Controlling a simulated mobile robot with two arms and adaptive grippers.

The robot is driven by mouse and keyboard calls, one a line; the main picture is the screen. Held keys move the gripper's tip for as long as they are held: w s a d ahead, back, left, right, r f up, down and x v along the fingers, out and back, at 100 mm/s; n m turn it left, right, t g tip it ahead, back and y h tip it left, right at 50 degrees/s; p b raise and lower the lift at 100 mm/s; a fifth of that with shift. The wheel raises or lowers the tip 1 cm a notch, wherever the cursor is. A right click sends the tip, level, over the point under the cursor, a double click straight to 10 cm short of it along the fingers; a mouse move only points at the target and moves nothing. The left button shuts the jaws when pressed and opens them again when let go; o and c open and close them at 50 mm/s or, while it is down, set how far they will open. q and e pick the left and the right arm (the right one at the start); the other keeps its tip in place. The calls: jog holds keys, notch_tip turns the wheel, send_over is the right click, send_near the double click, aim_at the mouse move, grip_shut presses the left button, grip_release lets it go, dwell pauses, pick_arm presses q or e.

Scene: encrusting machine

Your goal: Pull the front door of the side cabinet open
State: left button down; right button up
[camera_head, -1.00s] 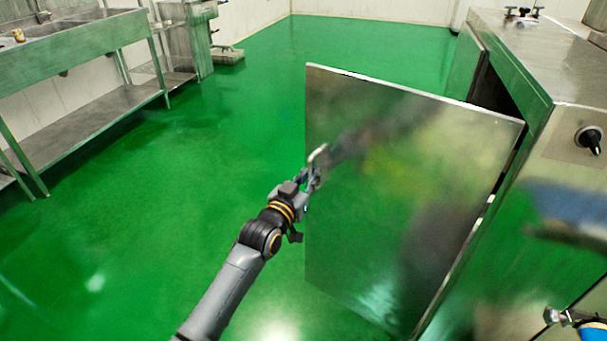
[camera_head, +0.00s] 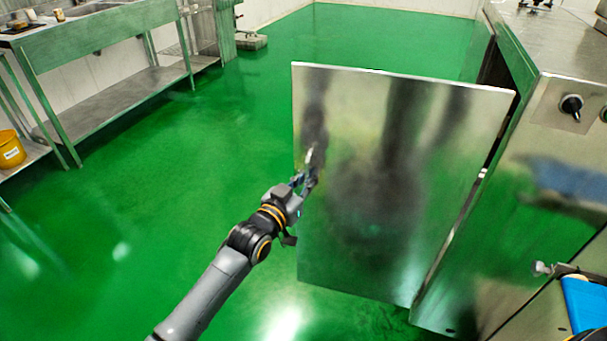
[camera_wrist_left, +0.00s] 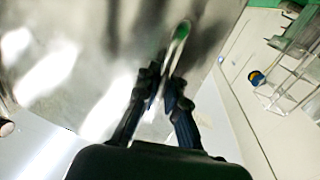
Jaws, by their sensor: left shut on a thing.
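The front door (camera_head: 400,200) of the side cabinet (camera_head: 545,170) is a shiny steel panel. In the head view it stands swung well out from the cabinet, hinged on its right side. My left gripper (camera_head: 308,178) is at the door's free left edge, shut on the door handle (camera_head: 309,157). The handle also shows between the fingers in the left wrist view (camera_wrist_left: 180,35). The fingers hide part of the handle. My right gripper is not in view.
A steel sink table (camera_head: 95,45) with a lower shelf stands at the left. A yellow bucket (camera_head: 11,149) is at the far left. A black knob (camera_head: 572,106) is on the cabinet side. A blue belt (camera_head: 588,303) is at the lower right. The green floor (camera_head: 170,190) left of the door is clear.

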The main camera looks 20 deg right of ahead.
pick_arm(q)
jog(key=shift+w+a+r, duration=0.1)
jog(key=shift+w, duration=0.05)
jog(key=c, duration=1.7)
grip_release()
jog(key=shift+a, duration=0.1)
jog(key=v, duration=1.2)
